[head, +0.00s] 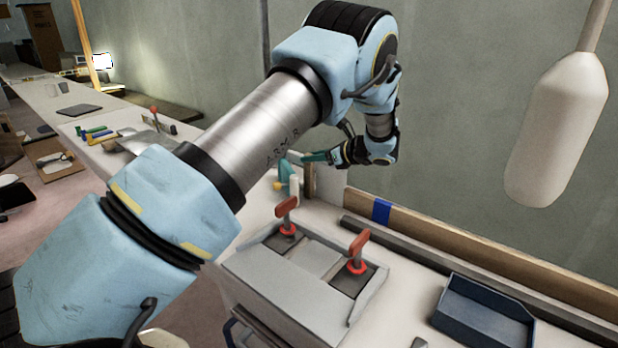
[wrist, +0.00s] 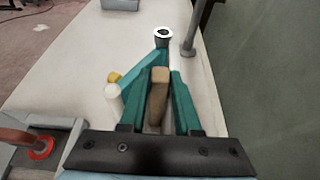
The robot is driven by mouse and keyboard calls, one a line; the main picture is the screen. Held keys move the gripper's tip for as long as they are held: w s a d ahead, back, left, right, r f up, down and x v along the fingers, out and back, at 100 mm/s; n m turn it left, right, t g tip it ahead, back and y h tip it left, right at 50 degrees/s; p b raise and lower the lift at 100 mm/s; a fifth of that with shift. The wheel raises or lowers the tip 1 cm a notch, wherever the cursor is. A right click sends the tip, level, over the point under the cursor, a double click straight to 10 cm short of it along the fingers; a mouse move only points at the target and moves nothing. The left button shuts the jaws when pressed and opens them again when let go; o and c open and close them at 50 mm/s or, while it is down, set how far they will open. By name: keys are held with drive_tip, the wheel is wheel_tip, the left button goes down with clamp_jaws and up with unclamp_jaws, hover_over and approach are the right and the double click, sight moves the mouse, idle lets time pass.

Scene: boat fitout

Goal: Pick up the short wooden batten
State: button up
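The short wooden batten (wrist: 158,88) is a narrow brown block between the two teal fingers of my gripper (wrist: 160,100) in the wrist view. Its sides lie very close to both fingers. I cannot tell whether the fingers press on it or a thin gap remains. In the head view the batten (head: 309,182) stands upright on the bench side, just below my gripper (head: 312,157), which reaches in from the right. The fingers hide part of its upper end in that view.
Beside the batten are a teal tool (wrist: 143,70) and a white cylinder (wrist: 113,98). A grey post (wrist: 190,38) rises beyond, near the wall. A grey fixture with red-handled clamps (head: 357,252) and a blue tray (head: 484,315) stand nearer. A white fender (head: 558,130) hangs right.

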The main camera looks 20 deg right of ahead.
clamp_jaws()
idle(0.9)
